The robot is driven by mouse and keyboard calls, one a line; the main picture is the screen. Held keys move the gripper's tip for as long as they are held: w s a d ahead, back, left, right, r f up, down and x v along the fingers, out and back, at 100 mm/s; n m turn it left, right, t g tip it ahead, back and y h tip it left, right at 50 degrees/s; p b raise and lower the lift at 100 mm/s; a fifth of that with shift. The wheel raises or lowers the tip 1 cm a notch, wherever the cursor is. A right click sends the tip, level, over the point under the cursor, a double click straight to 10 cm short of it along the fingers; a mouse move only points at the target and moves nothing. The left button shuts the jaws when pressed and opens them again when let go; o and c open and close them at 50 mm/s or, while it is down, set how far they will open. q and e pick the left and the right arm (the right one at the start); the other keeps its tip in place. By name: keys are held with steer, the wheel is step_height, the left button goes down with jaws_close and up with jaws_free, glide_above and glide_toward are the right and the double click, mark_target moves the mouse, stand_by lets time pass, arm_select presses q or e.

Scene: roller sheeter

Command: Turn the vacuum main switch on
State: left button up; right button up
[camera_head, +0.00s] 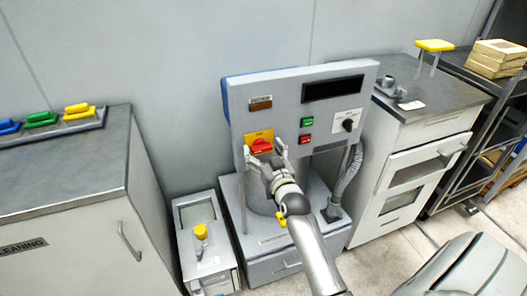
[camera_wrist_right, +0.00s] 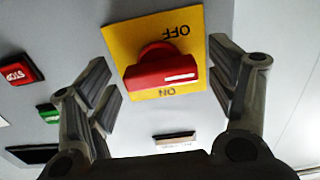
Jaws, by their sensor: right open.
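The main switch is a red rotary knob (camera_head: 262,145) on a yellow plate (camera_head: 254,135), at the left of the grey machine's front panel. In the right wrist view the red knob (camera_wrist_right: 162,72) has a white mark at its right end. The plate (camera_wrist_right: 120,40) reads OFF above the knob and ON below it, with the letters upside down. My right gripper (camera_head: 265,153) is open in front of the switch, with one finger on either side of the knob. In the right wrist view neither finger touches the knob. My left gripper is not in view.
A green button (camera_head: 308,120), a red button (camera_head: 305,139) and a black knob (camera_head: 348,125) sit right of the switch. A dark display (camera_head: 332,88) is above them. A grey hose (camera_head: 347,180) runs down the machine's right side. Cabinets stand on both sides.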

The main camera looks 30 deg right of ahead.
steer(key=c, duration=1)
steer(key=m+p, duration=0.1)
steer(key=m, duration=0.1)
steer(key=shift+r+m+p, duration=0.1)
steer(key=shift+m+p, duration=0.2)
steer(key=shift+p, duration=0.05)
steer(key=m+p, duration=0.1)
steer(key=m, duration=0.2)
steer(key=m+p, duration=0.1)
steer(key=m, duration=0.5)
steer(key=shift+p, duration=0.35)
steer(key=m, duration=0.6)
steer(key=shift+m, duration=0.3)
